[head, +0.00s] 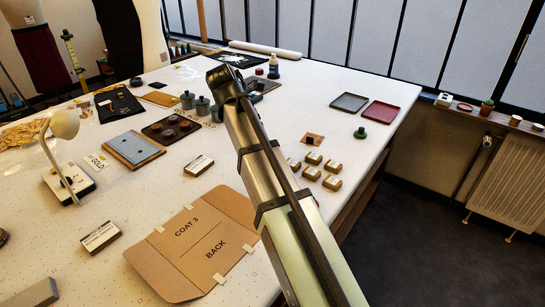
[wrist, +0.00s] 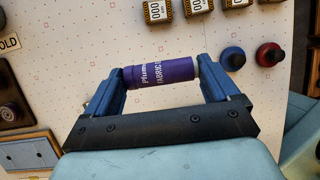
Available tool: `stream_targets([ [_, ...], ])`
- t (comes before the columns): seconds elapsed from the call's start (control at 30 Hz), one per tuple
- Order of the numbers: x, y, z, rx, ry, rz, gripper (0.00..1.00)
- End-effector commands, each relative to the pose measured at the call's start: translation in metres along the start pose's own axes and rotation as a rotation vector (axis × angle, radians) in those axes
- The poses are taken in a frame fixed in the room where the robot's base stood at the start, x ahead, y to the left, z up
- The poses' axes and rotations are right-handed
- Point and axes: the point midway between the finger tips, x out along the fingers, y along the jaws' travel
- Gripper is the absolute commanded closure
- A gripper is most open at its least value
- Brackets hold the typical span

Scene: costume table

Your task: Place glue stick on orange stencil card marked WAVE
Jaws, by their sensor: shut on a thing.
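In the wrist view my gripper (wrist: 160,76) is shut on a purple glue stick (wrist: 158,73). In the head view my own arm hides the gripper and glue stick. A small orange card (head: 313,139) lies on the table right of my arm, near several small boxes. Its marking is too small to read, so I cannot tell whether it says WAVE.
Several labelled boxes (head: 332,183) sit near the table's right side. A blue knob (wrist: 233,58) and a red knob (wrist: 269,54) stand right of the gripper. A grey tray (head: 349,102) and a red tray (head: 380,112) lie farther back. A cardboard pattern (head: 190,245) lies in front.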

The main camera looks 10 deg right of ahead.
Motion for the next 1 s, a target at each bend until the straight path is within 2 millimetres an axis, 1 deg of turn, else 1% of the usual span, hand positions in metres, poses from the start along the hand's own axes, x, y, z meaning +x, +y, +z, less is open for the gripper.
stream_targets([
  [0.03,0.004,-0.017,-0.011,-0.008,-0.001,0.004,0.46],
  [0.1,0.006,-0.025,-0.017,-0.021,-0.002,0.009,0.46],
  [0.2,0.007,-0.029,-0.019,-0.040,-0.003,0.018,0.46],
  [0.37,0.012,-0.028,-0.021,-0.075,-0.004,0.030,0.46],
  [0.47,0.021,-0.028,-0.025,-0.078,-0.003,0.031,0.46],
  [0.73,0.058,-0.026,-0.040,-0.077,-0.003,0.030,0.46],
  [1.0,0.074,-0.024,-0.046,-0.076,-0.004,0.031,0.46],
])
